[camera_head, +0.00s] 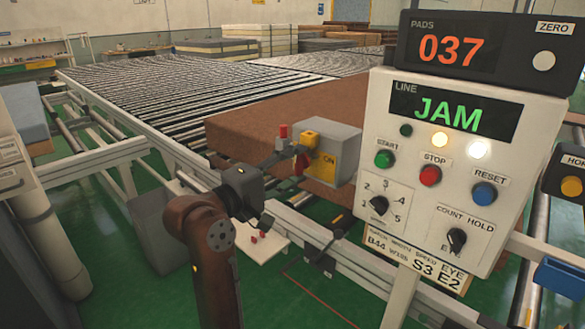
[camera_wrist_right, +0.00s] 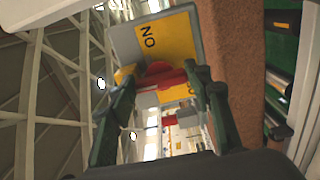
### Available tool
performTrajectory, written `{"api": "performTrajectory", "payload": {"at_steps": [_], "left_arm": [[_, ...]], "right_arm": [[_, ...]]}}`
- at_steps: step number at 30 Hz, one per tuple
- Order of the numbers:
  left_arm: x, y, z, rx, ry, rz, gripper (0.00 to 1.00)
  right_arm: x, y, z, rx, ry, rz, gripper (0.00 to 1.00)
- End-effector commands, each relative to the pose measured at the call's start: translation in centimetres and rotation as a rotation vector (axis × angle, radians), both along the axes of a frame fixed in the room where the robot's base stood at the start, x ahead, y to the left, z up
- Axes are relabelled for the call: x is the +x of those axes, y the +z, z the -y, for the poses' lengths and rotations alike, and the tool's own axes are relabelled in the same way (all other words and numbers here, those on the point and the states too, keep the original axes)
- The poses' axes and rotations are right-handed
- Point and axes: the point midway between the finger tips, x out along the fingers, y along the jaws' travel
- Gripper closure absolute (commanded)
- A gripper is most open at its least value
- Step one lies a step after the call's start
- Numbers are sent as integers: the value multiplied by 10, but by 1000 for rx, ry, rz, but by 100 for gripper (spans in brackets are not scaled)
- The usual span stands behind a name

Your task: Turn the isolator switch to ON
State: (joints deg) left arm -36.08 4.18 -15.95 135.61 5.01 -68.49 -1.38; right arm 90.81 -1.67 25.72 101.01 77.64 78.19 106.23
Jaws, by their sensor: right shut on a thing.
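The isolator switch is a grey box (camera_head: 342,143) with a yellow plate (camera_head: 325,168) marked ON, beside the brown slab in the head view. Its yellow plate also shows in the right wrist view (camera_wrist_right: 178,42), with ON sideways at its upper left. A red handle (camera_wrist_right: 160,76) on the plate lies between the fingers of my right gripper (camera_wrist_right: 162,86), which is shut on it. In the head view my right gripper (camera_head: 290,156) reaches the box from the left and partly hides the handle. Whether the handle points to ON is unclear. My left gripper is not in view.
A control panel (camera_head: 383,250) stands close at the right, with a JAM display, buttons and knobs. A brown slab (camera_head: 240,132) lies on the roller conveyor (camera_head: 160,95) behind the switch. A pale rail (camera_head: 365,272) runs below the box.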

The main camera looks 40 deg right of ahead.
Motion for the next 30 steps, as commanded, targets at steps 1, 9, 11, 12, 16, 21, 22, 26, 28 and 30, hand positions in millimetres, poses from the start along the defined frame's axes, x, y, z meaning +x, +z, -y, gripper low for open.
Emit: {"api": "performTrajectory", "payload": {"at_steps": [1, 9, 11, 12, 16, 21, 22, 26, 28, 30], "left_arm": [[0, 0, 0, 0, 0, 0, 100], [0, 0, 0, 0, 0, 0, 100], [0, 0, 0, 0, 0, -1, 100], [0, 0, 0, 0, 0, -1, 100], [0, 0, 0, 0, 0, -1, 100], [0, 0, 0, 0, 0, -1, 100], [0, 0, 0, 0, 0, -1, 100], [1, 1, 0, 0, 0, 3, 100], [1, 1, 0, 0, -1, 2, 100], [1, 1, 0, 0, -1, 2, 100]], "right_arm": [[0, 0, 1, 0, -1, 4, 78], [0, 0, 1, 1, 0, 4, 51], [0, 0, 0, 1, 0, 3, 47], [0, 0, 0, 1, 0, 3, 44], [0, 0, 0, 1, 0, 2, 36], [0, 0, 0, 1, 1, 2, 36], [0, 0, 0, 1, 1, 1, 36], [0, 0, -4, 1, 2, 1, 36], [0, 0, -12, 1, 4, 1, 36], [0, 0, -23, 1, 4, 0, 36]]}}
